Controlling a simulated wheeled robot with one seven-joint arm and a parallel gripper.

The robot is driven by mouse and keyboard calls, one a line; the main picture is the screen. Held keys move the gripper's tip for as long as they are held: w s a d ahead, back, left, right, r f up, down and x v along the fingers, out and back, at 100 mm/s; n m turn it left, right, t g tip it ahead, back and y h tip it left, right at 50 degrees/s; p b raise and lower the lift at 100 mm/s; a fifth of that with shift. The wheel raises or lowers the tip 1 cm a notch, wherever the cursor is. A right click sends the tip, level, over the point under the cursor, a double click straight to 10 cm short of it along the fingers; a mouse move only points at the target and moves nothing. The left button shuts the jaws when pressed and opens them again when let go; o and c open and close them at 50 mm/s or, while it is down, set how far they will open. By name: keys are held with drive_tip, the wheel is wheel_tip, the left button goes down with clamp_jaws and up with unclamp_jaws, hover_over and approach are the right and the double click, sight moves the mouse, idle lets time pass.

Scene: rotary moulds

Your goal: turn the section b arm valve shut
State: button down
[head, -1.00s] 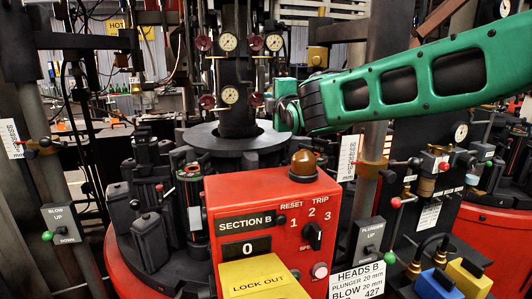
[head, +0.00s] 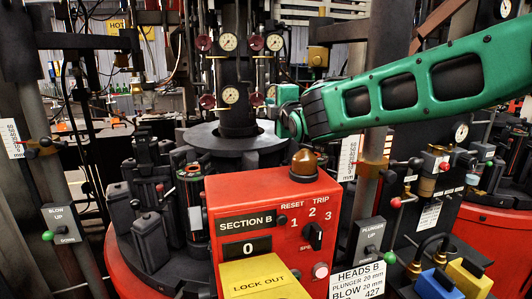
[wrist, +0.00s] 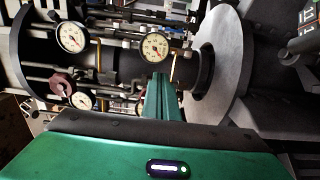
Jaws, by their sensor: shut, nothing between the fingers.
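Several dark red round valve handwheels sit beside pressure gauges on the central column; in the head view one is upper left (head: 204,43), one upper right (head: 275,42), one lower left (head: 207,102). The lower right one (head: 256,99) is close to my arm's end in the picture. I cannot read which is the section B arm valve. In the wrist view a handwheel (wrist: 60,85) shows at the left between gauges. My gripper (wrist: 158,78) is shut and empty, pointing at the column and gauges, with the handwheel off to its left. Its fingertips are not clear in the head view.
A red control box (head: 270,235) labelled SECTION B stands in front, with a yellow LOCK OUT tag (head: 258,278) and an amber dome. A grey round plate (wrist: 228,60) surrounds the column. Black mould units (head: 150,235) stand at left, posts and levers at right.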

drive_tip(key=v, duration=0.6)
drive_tip(key=shift+w+d+r, duration=0.1)
